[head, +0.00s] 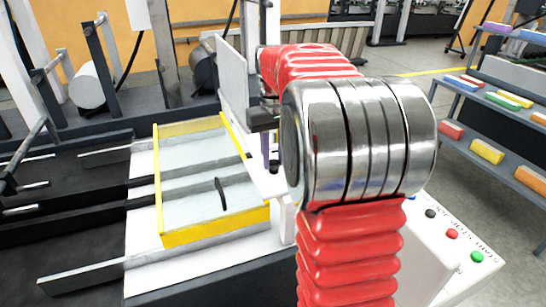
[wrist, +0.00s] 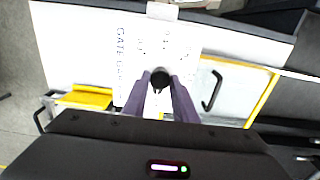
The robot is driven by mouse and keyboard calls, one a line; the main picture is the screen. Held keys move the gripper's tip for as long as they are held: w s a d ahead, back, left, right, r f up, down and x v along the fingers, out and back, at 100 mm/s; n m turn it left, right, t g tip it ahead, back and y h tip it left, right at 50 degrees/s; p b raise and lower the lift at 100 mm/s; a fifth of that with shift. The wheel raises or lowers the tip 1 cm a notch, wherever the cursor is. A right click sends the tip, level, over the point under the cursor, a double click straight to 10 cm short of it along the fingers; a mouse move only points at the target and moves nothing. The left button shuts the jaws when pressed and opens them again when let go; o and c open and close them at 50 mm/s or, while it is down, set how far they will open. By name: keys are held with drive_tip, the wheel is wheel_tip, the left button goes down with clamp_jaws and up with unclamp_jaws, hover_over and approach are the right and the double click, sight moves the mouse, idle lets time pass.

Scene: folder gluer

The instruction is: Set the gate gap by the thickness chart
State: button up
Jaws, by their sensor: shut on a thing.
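My gripper (wrist: 158,88) has two purple fingers, shut on a round black knob (wrist: 160,76) in the wrist view. The knob stands on a white panel (wrist: 100,62) with lettering beside it that seems to read "GATE" and more. The knob's pointer and the smaller marks are too blurred to read. In the head view my gripper (head: 268,152) points down beside the yellow-framed guard, partly hidden by my red and silver arm. The knob is hard to make out there. I cannot make out a thickness chart or the gate gap itself.
A clear guard (head: 190,238) with a yellow frame and black handle lies left of my gripper. Red and green buttons (head: 477,256) sit on a white console at the lower right. A shelf (head: 500,110) with several coloured boxes stands at the right. Dark machine rails run left.

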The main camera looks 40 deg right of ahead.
drive_tip(key=shift+n, duration=0.4)
drive_tip(key=n, duration=2)
drive_tip(key=shift+n, duration=0.3)
drive_tip(key=n, duration=0.5)
drive_tip(key=shift+d+r, duration=0.1)
drive_tip(key=shift+w+n, duration=0.1)
drive_tip(key=shift+n, duration=0.2)
drive_tip(key=o, duration=1)
drive_tip(key=shift+o, duration=0.2)
